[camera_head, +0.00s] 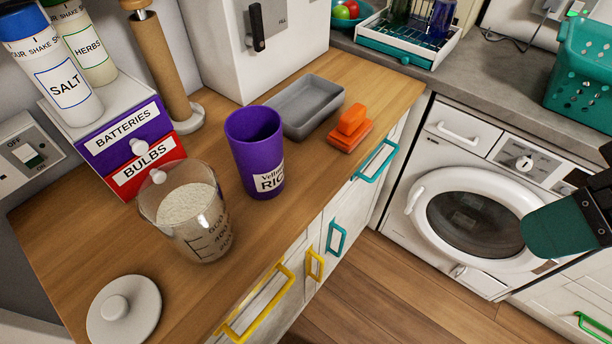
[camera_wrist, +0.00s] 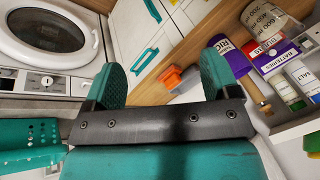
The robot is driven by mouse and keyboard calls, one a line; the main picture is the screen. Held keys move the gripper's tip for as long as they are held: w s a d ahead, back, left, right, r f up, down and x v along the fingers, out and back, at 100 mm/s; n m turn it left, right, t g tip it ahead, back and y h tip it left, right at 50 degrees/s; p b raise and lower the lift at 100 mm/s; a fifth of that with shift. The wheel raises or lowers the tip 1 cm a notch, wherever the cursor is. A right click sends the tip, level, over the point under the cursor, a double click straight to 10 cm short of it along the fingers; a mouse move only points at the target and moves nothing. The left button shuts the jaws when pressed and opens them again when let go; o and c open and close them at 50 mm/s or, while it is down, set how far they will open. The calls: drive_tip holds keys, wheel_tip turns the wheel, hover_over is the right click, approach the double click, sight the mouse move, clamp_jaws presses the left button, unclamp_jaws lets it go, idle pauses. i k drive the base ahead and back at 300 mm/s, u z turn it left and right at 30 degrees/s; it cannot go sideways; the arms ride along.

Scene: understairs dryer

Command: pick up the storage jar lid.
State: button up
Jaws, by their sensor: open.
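The storage jar lid is a pale round disc with a knob (camera_head: 124,310), lying flat on the wooden worktop (camera_head: 330,88) at its near left end. It does not show in the wrist view. My gripper shows at the right edge of the head view, where one teal finger is clear. In the wrist view, my gripper (camera_wrist: 160,85) has its two teal fingers spread apart, open, with nothing between them. It is far from the lid, in front of the dryer side of the room.
A glass measuring jug (camera_head: 192,222) of pale grains stands just behind the lid. A purple tumbler (camera_head: 255,155), a grey tray (camera_head: 305,107) and an orange brush-like object (camera_head: 350,128) stand farther along. Label boxes (camera_head: 125,140) back the jug. A dryer-like machine (camera_head: 480,215) stands right.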

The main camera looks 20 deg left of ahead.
sight(128, 309)
drive_tip(key=k, duration=1)
drive_tip(key=z, duration=1)
drive_tip(key=i, duration=0.8)
drive_tip(key=u, duration=2.75)
drive_tip(key=i, duration=0.5)
